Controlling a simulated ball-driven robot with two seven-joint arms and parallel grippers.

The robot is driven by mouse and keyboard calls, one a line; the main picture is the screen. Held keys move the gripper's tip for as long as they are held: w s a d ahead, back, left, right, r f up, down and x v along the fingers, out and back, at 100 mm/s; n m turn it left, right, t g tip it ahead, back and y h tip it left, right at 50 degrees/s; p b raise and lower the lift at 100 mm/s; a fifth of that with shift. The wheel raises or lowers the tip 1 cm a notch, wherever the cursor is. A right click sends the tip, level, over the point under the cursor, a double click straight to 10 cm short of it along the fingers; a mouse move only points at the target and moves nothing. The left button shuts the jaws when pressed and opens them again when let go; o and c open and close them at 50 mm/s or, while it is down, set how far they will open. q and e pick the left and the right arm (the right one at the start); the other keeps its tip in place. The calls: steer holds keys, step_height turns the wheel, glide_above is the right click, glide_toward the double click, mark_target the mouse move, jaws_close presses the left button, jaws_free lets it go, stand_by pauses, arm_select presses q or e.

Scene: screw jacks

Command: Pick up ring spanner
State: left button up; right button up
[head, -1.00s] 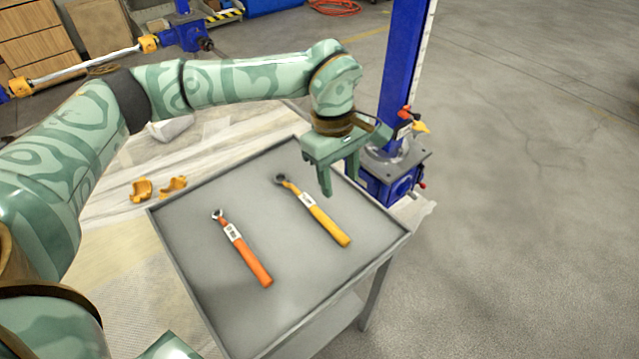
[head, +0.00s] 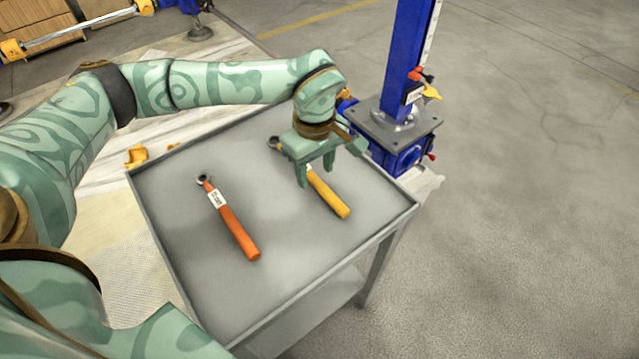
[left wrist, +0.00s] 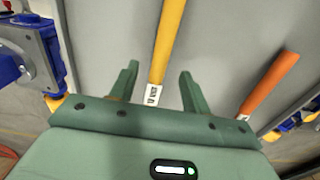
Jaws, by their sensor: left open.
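Two ring-headed tools lie apart on the grey cart top. One has a yellow handle (head: 328,196) and a white label; the other has an orange handle (head: 238,235) and a white label. I cannot tell for sure which one is the ring spanner. My left gripper (head: 316,176) is open and points down over the yellow tool, hiding part of it near its head. In the left wrist view the yellow handle (left wrist: 168,45) runs between the two open fingers (left wrist: 158,71), and its head end is hidden by the gripper body. The orange handle (left wrist: 268,85) lies outside the fingers, to the right.
The cart top (head: 200,280) has a low raised rim and is otherwise clear. A blue screw jack (head: 400,110) with a tall column stands close behind the cart's right corner. Yellow-orange pieces (head: 137,156) lie beyond the cart's left edge.

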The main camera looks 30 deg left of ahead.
arm_select(q)
step_height(320, 180, down, 2)
steer(key=shift+w, duration=0.1)
steer(key=shift+r, duration=0.1)
jaws_close()
steer(key=shift+r, duration=0.1)
